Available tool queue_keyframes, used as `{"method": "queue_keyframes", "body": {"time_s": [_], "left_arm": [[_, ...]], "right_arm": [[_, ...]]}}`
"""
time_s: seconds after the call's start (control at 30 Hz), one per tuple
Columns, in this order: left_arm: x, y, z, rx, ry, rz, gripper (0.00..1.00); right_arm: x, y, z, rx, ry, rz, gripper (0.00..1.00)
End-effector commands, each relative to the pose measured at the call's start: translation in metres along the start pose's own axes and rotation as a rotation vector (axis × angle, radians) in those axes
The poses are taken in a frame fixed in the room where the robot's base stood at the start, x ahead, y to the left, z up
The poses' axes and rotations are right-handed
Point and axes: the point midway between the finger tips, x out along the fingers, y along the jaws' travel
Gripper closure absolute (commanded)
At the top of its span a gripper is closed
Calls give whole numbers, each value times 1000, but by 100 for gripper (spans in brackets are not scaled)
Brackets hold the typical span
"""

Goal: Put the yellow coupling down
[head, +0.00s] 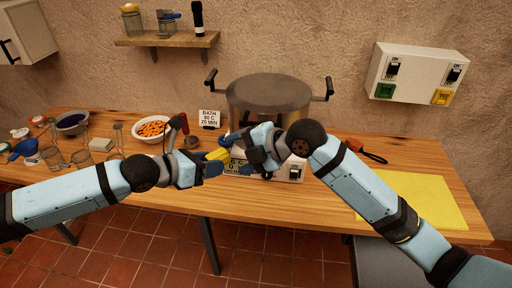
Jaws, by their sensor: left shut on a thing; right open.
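The yellow coupling (218,154) is a small yellow piece in front of the pot, above the wooden table. My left gripper (212,162), coming in from the left, is shut on it. My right gripper (233,153) is open, just to the right of the coupling and close to it. Whether the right fingers touch the coupling is too small to tell. The grippers and their fingers hide part of the coupling.
A yellow mat (440,203) lies bare at the right.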

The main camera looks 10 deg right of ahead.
Motion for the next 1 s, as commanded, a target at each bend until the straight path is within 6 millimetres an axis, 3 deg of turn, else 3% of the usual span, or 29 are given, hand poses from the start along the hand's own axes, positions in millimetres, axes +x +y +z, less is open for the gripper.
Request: {"method": "queue_keyframes", "body": {"time_s": [0.1,0.3,0.73,0.97,1.0], "left_arm": [[0,0,0,0,0,0,85],[0,0,0,0,0,0,85],[0,0,0,0,-1,0,85],[0,0,0,0,0,0,85],[0,0,0,0,0,0,85]], "right_arm": [[22,0,0,2,2,1,26],[47,1,0,1,1,1,26],[56,0,0,-1,0,0,26],[56,0,0,-1,0,1,79],[56,0,0,-1,0,1,80]]}}
